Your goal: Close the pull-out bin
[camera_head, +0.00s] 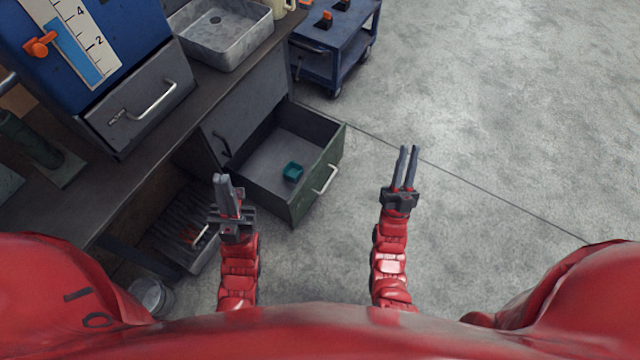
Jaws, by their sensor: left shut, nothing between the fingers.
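The pull-out bin (268,160) is a dark drawer-like box standing out from under the counter, with a greenish front panel (318,180) and a light bar handle (326,179). A small teal box (292,171) lies inside it. My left gripper (222,180) is shut and empty, to the left of the bin and overlapping its near left corner in the view; I cannot tell if they touch. My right gripper (408,152) is to the right of the bin's front, over the floor, with a narrow gap between its fingers, empty and apart from the handle.
The dark counter (150,140) runs along the left with a metal sink (222,30) and a blue machine with a drawer (140,105). A slatted rack (185,225) and a bucket (150,295) are below. A blue cart (335,50) stands beyond. The floor right is clear.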

